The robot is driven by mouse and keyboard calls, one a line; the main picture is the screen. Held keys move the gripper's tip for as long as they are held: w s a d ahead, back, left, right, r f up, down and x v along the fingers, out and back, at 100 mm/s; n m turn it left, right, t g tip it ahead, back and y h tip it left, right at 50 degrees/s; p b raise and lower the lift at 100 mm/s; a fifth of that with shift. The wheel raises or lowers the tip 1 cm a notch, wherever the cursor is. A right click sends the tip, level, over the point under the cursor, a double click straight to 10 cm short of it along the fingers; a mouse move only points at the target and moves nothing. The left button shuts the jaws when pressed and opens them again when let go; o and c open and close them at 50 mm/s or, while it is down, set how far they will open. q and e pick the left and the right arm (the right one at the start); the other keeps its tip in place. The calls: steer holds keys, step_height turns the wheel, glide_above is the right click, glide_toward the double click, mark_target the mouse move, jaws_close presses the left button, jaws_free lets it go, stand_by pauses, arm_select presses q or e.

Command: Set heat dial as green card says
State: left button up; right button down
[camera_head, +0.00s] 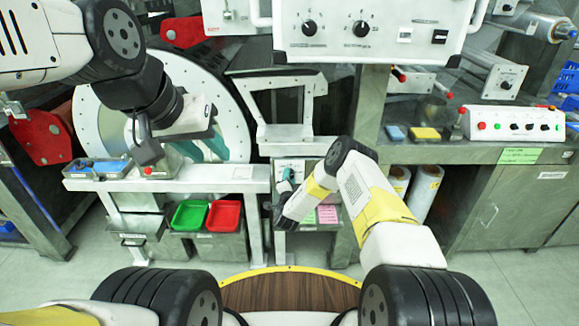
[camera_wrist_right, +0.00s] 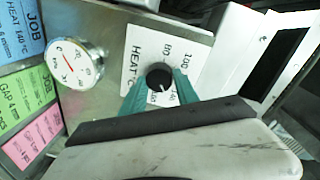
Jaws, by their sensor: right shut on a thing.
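The heat dial (camera_wrist_right: 159,76) is a black knob on a white plate marked HEAT °C in the right wrist view. My right gripper (camera_wrist_right: 158,98) has its teal fingers on both sides of the knob, shut on it. A pale mark on the knob points toward the lower right of that view; the nearby numbers are partly hidden. The green card (camera_wrist_right: 28,100) is at the left, between a blue card (camera_wrist_right: 24,38) and a pink card (camera_wrist_right: 34,140); its heat value is not readable. In the head view my left gripper (camera_head: 204,146) appears open, in front of the white drum.
A round gauge (camera_wrist_right: 75,62) sits beside the dial plate. In the head view, a green tray (camera_head: 189,215) and red tray (camera_head: 224,216) stand below the left shelf. A white control box (camera_head: 513,124) is on the right counter. A white panel (camera_head: 372,30) hangs above.

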steer(key=shift+f+m+y, duration=0.1)
steer(key=shift+m+y, duration=0.2)
steer(key=shift+m, duration=3.2)
steer(key=c, duration=0.9)
jaws_free()
steer(key=s, duration=0.7)
steer(key=shift+s+d+r, duration=0.1)
steer(key=shift+s+r, duration=0.2)
steer(key=shift+s, duration=0.1)
